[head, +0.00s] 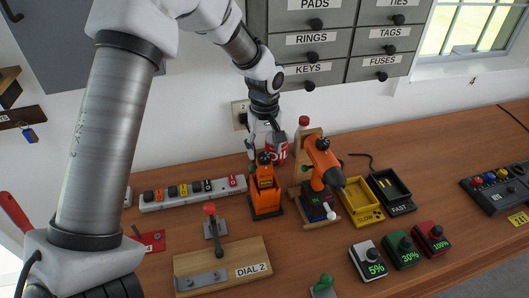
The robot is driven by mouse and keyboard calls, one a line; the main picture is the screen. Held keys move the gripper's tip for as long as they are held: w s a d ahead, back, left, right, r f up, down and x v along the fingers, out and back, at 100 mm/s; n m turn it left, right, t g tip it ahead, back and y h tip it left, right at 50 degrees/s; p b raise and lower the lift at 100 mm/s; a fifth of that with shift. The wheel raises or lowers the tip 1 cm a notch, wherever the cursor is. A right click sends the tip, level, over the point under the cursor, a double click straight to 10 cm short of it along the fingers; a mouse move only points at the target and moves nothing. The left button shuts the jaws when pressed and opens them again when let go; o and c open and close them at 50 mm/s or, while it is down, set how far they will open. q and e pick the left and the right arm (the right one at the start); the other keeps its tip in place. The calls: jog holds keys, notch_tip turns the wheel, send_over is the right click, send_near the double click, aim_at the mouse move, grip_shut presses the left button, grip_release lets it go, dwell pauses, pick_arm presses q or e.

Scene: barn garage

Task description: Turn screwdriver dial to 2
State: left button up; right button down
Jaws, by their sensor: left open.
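An orange and black power tool (323,158), which looks like the screwdriver, rests on a wooden stand with a dark base at the middle of the bench. A second orange device (265,190) stands upright in a black holder to its left. My left gripper (265,148) is open, pointing down at the top of this second device. I cannot tell whether the fingers touch it. The dial number is too small to read. A wooden board (222,262) labelled DIAL 2 lies in front, with a metal plate. My right gripper is not in view.
A red can (277,150) and a red-capped bottle (303,128) stand behind the tools. A power strip (193,193) lies left. Yellow SLOW (361,204) and black FAST (391,193) trays lie right, with percentage-marked blocks (405,250) in front. The bench between those blocks and the right-hand button box (495,186) is clear.

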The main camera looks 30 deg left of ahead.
aim_at(265, 155)
pick_arm(q)
notch_tip(265, 155, up, 10)
dwell(0.3)
dwell(0.3)
